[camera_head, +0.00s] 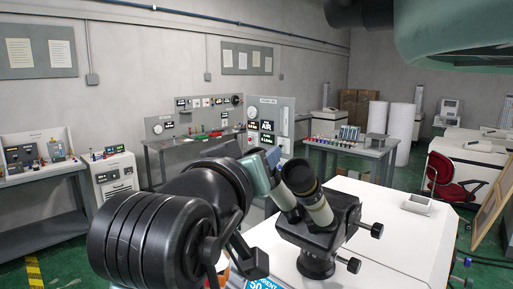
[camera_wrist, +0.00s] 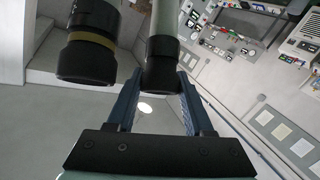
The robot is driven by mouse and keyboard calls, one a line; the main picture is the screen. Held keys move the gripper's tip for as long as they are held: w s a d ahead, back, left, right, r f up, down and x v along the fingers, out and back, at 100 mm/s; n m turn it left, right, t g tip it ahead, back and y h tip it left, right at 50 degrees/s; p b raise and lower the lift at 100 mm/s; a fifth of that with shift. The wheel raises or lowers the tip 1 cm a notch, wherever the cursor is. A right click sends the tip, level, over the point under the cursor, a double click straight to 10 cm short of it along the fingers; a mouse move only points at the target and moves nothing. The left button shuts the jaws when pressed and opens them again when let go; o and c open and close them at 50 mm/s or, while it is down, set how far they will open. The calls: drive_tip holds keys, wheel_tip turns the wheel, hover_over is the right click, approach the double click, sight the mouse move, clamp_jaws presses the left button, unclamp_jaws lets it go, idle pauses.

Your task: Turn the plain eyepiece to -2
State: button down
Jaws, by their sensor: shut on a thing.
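The binocular instrument (camera_head: 322,230) stands on a white table with its two tubes tilted up. The plain eyepiece (camera_wrist: 166,74) is an all-black cup on a pale grey tube. It sits between the blue fingers of my gripper (camera_wrist: 158,84), which is shut on it. In the head view, my gripper (camera_head: 271,158) is at the left tube's upper end and mostly hides that eyepiece. The other eyepiece (camera_wrist: 87,62) has a brass-coloured ring and is outside my fingers; it also shows in the head view (camera_head: 301,178). No scale or number is readable on either eyepiece.
The ringed eyepiece stands close beside my gripper. Black knobs (camera_head: 374,230) stick out at the instrument's right. The white table (camera_head: 395,225) has a small grey tray (camera_head: 417,204) and free room around it. A blue label (camera_head: 262,284) is at the front, partly hidden.

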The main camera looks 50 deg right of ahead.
drive_tip(key=n+t+p, duration=0.1)
drive_tip(key=n+y+p, duration=0.1)
drive_tip(key=shift+s+r+n+t+y, duration=0.1)
drive_tip(key=shift+r+n+t+y, duration=0.2)
drive_tip(key=shift+r+n+t, duration=0.1)
drive_tip(key=shift+f+n+t+y+p, duration=0.2)
drive_tip(key=shift+n+t+y+p, duration=0.45)
drive_tip(key=shift+n+p, duration=0.45)
drive_tip(key=shift+f, duration=0.1)
drive_tip(key=c, duration=0.6)
unclamp_jaws()
drive_tip(key=shift+y, duration=0.25)
drive_tip(key=shift+p, duration=0.3)
